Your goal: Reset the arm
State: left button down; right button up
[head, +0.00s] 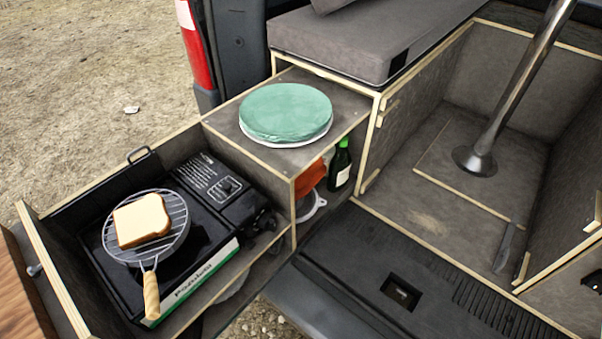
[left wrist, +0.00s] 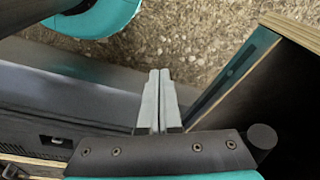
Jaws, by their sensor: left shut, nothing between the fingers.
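My left gripper (left wrist: 158,100) shows in the left wrist view with its two grey fingers together and nothing between them. It hangs over the gap by the van's sill, with gravel below. A teal and black part of my own arm is at the upper left of that view. Neither gripper shows in the head view, and my right gripper is in no view.
In the head view, a slice of bread (head: 141,220) lies on a round wire grill (head: 183,215) over a black gas stove (head: 215,243). A green round cushion-like item (head: 286,111) sits on the cabinet. A dark bottle (head: 340,166) stands on its shelf. A metal pole (head: 520,85) rises at right.

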pick_arm(q)
jog(key=s+a+f+g+b, duration=0.1)
jog(key=s+a+f, duration=0.1)
jog(key=s+f, duration=1)
jog(key=shift+s+a+f+b, duration=0.25)
jog(key=shift+s+f+b, duration=0.15)
jog(key=shift+s, duration=0.55)
dwell(0.8)
